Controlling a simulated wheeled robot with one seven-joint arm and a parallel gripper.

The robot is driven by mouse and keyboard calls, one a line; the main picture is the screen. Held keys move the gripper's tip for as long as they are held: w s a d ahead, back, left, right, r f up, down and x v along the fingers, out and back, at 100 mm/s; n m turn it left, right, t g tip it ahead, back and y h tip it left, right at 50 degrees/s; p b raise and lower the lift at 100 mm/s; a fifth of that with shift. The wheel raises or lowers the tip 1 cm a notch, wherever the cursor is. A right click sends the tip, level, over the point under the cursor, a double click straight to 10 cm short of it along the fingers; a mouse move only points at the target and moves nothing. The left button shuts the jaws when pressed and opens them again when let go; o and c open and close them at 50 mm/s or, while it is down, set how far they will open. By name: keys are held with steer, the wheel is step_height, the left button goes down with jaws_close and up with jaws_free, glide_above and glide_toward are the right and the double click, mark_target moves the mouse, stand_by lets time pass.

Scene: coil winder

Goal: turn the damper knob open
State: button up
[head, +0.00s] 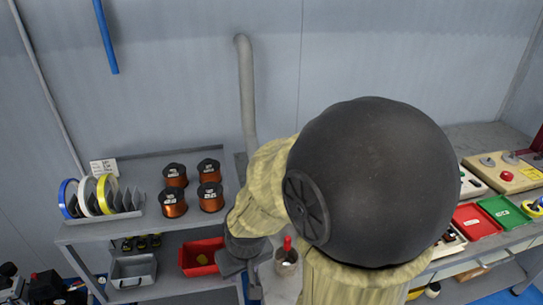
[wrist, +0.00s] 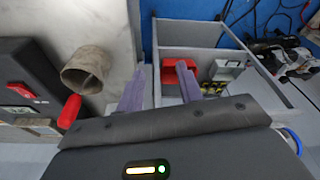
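A red handle-like part (wrist: 69,112) beside an open-mouthed brownish-grey cylinder (wrist: 90,68) is left of my gripper in the wrist view. In the head view the red part (head: 287,244) stands up at a similar cylinder (head: 287,264). I cannot tell for certain that this is the damper knob. A grey pipe (head: 246,90) runs down the wall; its lower end is hidden behind my arm. My gripper (wrist: 160,66) is open, with nothing between its fingers, apart from the red part. In the head view it (head: 243,270) points down by the shelf's right side.
The shelf (head: 105,234) at the left holds copper coils (head: 174,204) and several spools, with a red bin (head: 186,258) below. A bench at the right carries a red tray (head: 477,221), a green tray (head: 505,211) and a control box (head: 505,176). My arm covers the middle.

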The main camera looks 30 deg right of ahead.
steer(key=shift+a, duration=0.1)
steer(key=shift+o, duration=1.3)
steer(key=shift+s, duration=0.1)
steer(key=w+d+r+m+g+p, duration=0.1)
steer(key=w+d+r+p, duration=0.4)
steer(key=r+p, duration=0.3)
steer(key=w+d+r+m+g+p, duration=0.1)
steer(key=w+d+r+m+p, duration=0.1)
steer(key=w+d+r+p, duration=0.3)
steer(key=w+d+r+m+p, duration=0.2)
steer(key=w+d+r+p, duration=0.3)
steer(key=w+r+p, duration=0.4)
step_height(320, 180, up, 8)
steer(key=p, duration=0.3)
steer(key=shift+f+g+p, duration=0.15)
steer(key=shift+g+p, duration=0.25)
steer(key=shift+w+d, duration=0.1)
